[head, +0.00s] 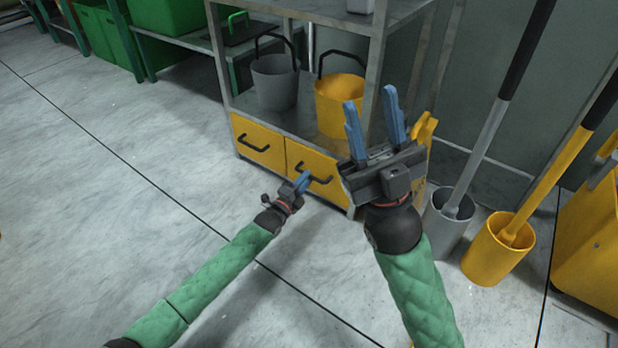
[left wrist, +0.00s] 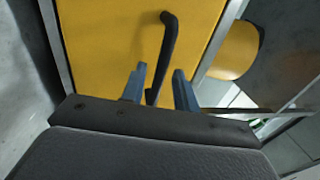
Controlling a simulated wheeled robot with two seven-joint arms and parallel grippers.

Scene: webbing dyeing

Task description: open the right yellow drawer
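The right yellow drawer (head: 301,154) sits low in the grey shelf unit, with a black bar handle (head: 317,173). It looks closed. My left gripper (head: 303,180) is at this handle. In the left wrist view the yellow front (left wrist: 100,40) fills the upper left, and the handle (left wrist: 168,50) runs down between the blue fingertips of my left gripper (left wrist: 160,83). The fingers are apart, with gaps beside the handle. My right gripper (head: 372,112) is open and empty, raised in front of the shelf's right side, hiding part of the unit.
The left yellow drawer (head: 256,134) is beside it, also closed-looking. A grey bucket (head: 274,84) and a yellow bucket (head: 338,98) stand on the shelf above. Mop pails, grey (head: 447,222) and yellow (head: 492,254), stand at right. The floor at left (head: 110,180) is clear.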

